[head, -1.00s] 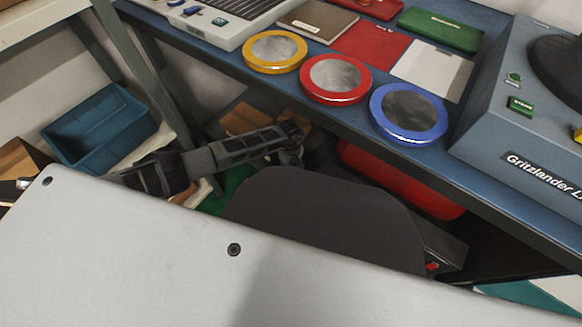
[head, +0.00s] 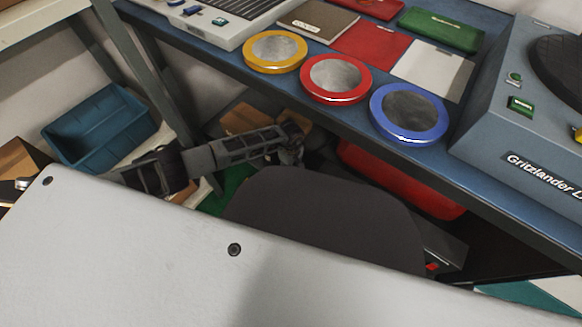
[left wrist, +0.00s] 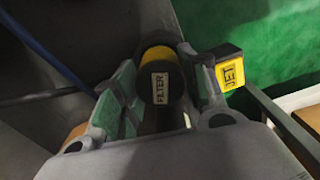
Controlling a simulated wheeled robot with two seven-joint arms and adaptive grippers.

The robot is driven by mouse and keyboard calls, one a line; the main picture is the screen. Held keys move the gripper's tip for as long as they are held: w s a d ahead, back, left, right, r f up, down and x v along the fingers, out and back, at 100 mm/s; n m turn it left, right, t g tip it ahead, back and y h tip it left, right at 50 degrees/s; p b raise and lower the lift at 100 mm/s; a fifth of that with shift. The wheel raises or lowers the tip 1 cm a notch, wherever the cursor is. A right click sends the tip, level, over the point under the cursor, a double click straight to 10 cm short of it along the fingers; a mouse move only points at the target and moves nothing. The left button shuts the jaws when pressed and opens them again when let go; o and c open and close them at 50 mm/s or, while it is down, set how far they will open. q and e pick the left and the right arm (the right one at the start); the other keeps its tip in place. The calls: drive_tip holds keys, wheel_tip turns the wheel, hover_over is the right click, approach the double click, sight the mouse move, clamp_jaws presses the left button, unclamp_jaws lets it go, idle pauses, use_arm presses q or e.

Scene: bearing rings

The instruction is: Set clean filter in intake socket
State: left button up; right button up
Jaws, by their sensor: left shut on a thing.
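In the left wrist view, a dark cylinder with a yellow band and a "FILTER" label (left wrist: 160,84) sits between the fingers of my left gripper (left wrist: 160,95). The green-padded fingers are closed on it. In the head view, my left arm reaches in below the blue bench, and its far end is small and dark, so the filter cannot be made out there. A block with a yellow "JET" label (left wrist: 229,71) shows just right of the right finger; I cannot tell whether it touches. I cannot identify an intake socket. My right gripper is not in view.
Yellow (head: 275,52), red (head: 335,79) and blue (head: 408,113) rings lie on the blue bench, left of a grey-blue machine (head: 515,150). A teal bin (head: 98,127) stands at the left. A dark rounded panel (head: 325,220) blocks the lower middle. A green surface (left wrist: 265,35) shows in the wrist view.

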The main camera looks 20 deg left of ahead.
use_arm(q)
drive_tip(key=shift+f, duration=0.1)
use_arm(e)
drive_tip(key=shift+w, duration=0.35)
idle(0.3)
use_arm(q)
drive_tip(key=shift+f+b, duration=0.5)
drive_tip(key=shift+b, duration=0.05)
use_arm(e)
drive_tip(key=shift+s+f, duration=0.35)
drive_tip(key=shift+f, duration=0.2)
use_arm(q)
drive_tip(key=o, duration=0.8)
drive_tip(key=shift+c, duration=0.2)
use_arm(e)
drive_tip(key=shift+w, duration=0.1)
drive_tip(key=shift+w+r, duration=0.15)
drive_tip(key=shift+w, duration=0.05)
